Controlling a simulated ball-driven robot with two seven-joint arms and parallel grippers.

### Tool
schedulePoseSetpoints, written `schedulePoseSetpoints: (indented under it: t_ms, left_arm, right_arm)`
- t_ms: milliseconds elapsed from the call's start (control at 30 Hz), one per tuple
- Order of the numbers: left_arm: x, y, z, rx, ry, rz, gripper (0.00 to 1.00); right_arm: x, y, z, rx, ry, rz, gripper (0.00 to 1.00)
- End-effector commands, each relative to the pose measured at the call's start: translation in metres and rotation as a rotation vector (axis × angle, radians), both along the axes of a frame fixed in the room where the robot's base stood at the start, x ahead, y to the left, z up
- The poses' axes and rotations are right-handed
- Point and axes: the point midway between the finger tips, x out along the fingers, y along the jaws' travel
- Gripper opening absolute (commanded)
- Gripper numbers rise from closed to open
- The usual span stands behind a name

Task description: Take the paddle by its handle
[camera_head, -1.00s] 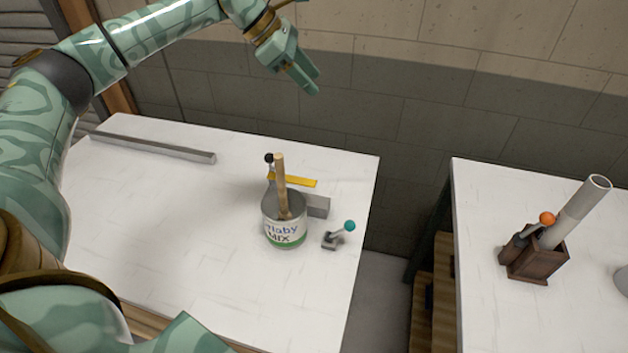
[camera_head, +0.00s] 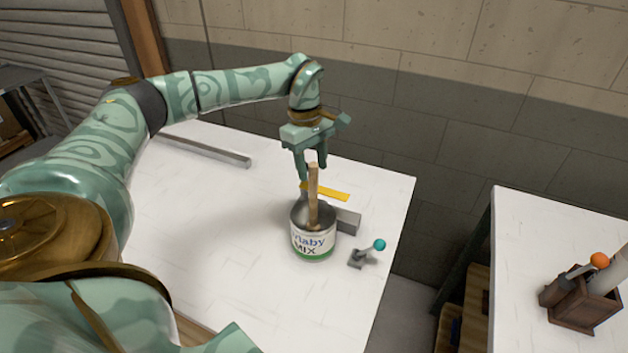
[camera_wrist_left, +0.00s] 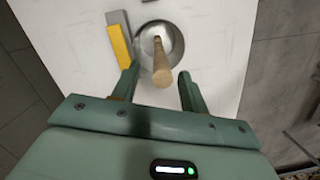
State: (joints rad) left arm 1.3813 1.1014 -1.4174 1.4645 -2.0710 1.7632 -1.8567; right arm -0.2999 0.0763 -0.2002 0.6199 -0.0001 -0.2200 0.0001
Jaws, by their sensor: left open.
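In the left wrist view the handle (camera_wrist_left: 161,66) rises between my two open fingers (camera_wrist_left: 156,88), with a gap on each side. The can (camera_wrist_left: 172,40) shows beneath it, and the paddle's lower part is hidden inside the can. My right gripper is not in view.
A yellow strip (camera_head: 326,191) and a grey block (camera_head: 347,221) are right behind the can. A teal-knobbed lever (camera_head: 366,253) stands at its right. A grey bar (camera_head: 207,149) lies at the back left. A second table (camera_head: 520,293) holds a brown box (camera_head: 584,306).

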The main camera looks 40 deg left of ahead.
Motion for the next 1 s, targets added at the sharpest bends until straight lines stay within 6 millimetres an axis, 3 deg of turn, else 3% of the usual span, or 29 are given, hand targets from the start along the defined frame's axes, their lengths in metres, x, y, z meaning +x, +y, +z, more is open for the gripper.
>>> schedulePoseSetpoints:
  t_ms: [333, 633, 800, 1000]
  left_arm:
    - [-0.003, -0.008, -0.048, -0.002, 0.002, -0.001, 0.44]
    - [-0.002, -0.009, -0.052, -0.001, 0.0, 0.0, 0.44]
    - [-0.002, -0.009, -0.052, -0.001, 0.0, 0.0, 0.0]
    - [-0.002, -0.009, -0.052, -0.001, -0.001, 0.0, 0.0]
  right_arm:
    - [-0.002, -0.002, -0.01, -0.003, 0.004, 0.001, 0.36]
    - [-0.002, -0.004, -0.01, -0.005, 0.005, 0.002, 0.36]
    - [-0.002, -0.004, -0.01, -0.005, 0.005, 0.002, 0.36]
    - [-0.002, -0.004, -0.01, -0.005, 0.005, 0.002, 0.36]
